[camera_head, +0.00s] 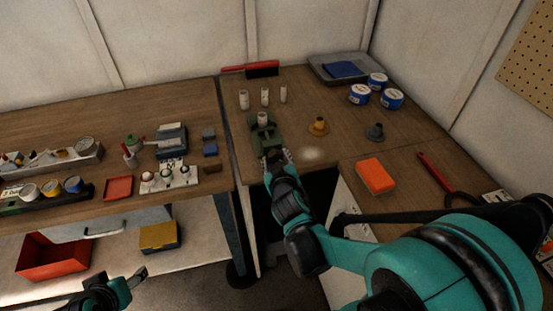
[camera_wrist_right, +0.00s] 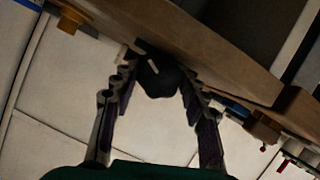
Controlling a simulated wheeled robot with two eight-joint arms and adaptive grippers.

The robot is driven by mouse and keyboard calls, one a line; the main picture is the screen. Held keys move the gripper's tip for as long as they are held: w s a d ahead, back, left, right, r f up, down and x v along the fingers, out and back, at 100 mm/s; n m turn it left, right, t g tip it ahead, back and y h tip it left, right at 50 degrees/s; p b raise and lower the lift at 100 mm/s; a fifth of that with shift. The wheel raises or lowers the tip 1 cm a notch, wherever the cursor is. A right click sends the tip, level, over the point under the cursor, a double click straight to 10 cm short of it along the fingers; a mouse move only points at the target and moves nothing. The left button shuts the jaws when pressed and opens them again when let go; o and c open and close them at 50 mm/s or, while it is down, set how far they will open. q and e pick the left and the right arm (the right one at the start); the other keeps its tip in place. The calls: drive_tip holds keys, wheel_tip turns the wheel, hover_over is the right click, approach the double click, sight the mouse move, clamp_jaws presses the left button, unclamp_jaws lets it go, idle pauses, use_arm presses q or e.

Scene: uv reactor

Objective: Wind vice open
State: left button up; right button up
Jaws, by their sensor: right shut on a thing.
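The green vice (camera_head: 265,134) stands near the front edge of the right-hand bench, with a pale cylinder (camera_head: 262,118) upright at its jaws. My right gripper (camera_head: 277,156) is at the vice's front, where it hides the vice handle in the head view. In the right wrist view, my right gripper (camera_wrist_right: 160,72) has its fingers on either side of a dark round knob (camera_wrist_right: 158,80) below the wooden bench edge, shut on it. A small light bar shows on the knob. My left gripper (camera_head: 134,279) is low at the bottom left, away from the benches; its finger opening is unclear.
Several pale cylinders (camera_head: 264,96) stand behind the vice. A brass-coloured piece (camera_head: 319,126) and a grey piece (camera_head: 375,132) stand to its right, with an orange block (camera_head: 375,176) nearer. A grey tray (camera_head: 325,66) and blue-white tins (camera_head: 359,95) are at the back right.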

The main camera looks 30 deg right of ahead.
idle(0.3)
drive_tip(key=o, duration=1.2)
drive_tip(key=shift+c, duration=0.2)
drive_tip(key=v, duration=1.2)
drive_tip(key=shift+f, duration=0.1)
